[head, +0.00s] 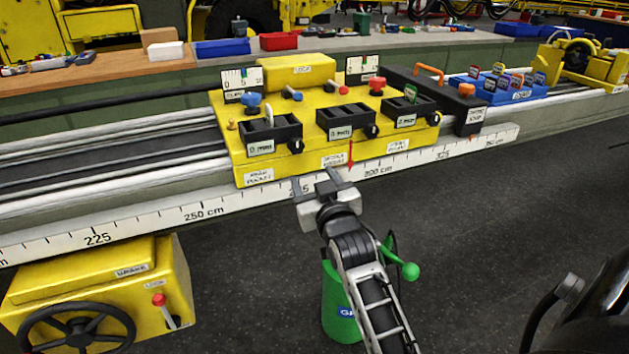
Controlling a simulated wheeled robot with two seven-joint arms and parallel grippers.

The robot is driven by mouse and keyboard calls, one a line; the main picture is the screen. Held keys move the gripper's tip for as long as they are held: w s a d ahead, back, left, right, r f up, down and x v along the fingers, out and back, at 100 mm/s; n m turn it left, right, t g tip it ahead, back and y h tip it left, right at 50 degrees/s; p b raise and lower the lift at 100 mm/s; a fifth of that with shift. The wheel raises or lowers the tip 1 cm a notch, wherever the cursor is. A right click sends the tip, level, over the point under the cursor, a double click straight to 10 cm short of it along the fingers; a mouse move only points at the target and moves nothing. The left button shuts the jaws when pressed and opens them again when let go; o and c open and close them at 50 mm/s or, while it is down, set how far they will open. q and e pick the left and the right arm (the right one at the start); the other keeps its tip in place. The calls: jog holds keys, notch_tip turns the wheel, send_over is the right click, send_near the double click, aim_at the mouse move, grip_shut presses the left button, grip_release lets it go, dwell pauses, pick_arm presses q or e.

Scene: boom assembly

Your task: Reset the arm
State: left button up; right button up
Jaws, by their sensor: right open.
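My right gripper (318,184) is open and empty in the middle of the head view. Its fingers point at the front of the yellow carriage (228,150), close to the white ruler rail (215,207); I cannot tell whether they touch it. My right arm reaches up from the bottom of the view. My left gripper is not in view. The yellow carriage sits on the rails and bears several black boxes, coloured knobs and white labels. A red pointer (350,155) stands at the ruler.
A yellow box with a black handwheel (78,328) stands at the lower left. A green cylinder (338,310) is behind my right arm. A blue tray (505,92) with tagged items is at the right. A bench at the back holds bins. Dark floor is open at the right.

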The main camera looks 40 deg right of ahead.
dwell(0.3)
jog(key=s+a+f+n+g+y, duration=0.4)
jog(key=s+a+f+y, duration=0.5)
jog(key=s+a+f, duration=1.1)
jog(key=s+g, duration=0.1)
jog(key=g, duration=0.1)
jog(key=shift+s+a+n+g, duration=0.25)
jog(key=shift+a+n+g, duration=0.05)
jog(key=shift+a, duration=0.1)
jog(key=shift+f, duration=0.1)
